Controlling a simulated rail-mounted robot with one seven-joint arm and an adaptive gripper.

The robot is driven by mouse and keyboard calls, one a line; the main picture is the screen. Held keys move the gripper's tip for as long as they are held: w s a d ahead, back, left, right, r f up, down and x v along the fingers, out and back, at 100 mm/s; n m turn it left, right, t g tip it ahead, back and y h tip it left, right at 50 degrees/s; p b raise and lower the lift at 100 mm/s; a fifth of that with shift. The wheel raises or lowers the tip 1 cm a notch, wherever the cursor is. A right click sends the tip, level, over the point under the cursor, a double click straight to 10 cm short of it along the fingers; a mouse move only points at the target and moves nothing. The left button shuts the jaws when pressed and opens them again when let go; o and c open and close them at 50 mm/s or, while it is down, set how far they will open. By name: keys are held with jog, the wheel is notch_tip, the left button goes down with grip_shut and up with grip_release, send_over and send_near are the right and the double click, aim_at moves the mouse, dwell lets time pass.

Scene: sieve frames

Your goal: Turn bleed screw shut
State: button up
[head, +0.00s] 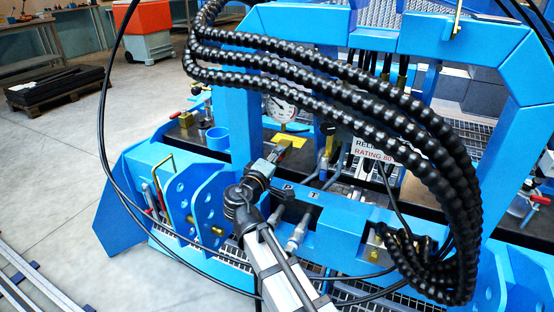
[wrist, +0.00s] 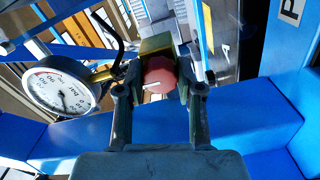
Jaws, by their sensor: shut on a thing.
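The bleed screw (wrist: 160,78) is a dull red knob with a white pointer line, between my gripper's fingertips (wrist: 159,84) in the wrist view. The fingers close on it from both sides. A brass-coloured block (wrist: 156,45) sits directly behind the knob. A round white pressure gauge (wrist: 61,88) stands just left of it, and the same gauge (head: 281,107) shows in the head view.
Thick black ribbed hoses (head: 330,75) arch over the workspace above and right of my arm. Blue frame posts (head: 240,120) and a blue bracket plate with holes (head: 207,208) stand close by. A blue cup (head: 217,138) is left of the gauge. Open floor lies at far left.

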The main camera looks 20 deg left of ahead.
jog(key=shift+w, duration=0.1)
jog(key=o, duration=1.2)
jog(key=shift+c, duration=0.2)
jog(key=s+a, duration=0.1)
jog(key=s, duration=1.1)
jog(key=shift+a, duration=0.2)
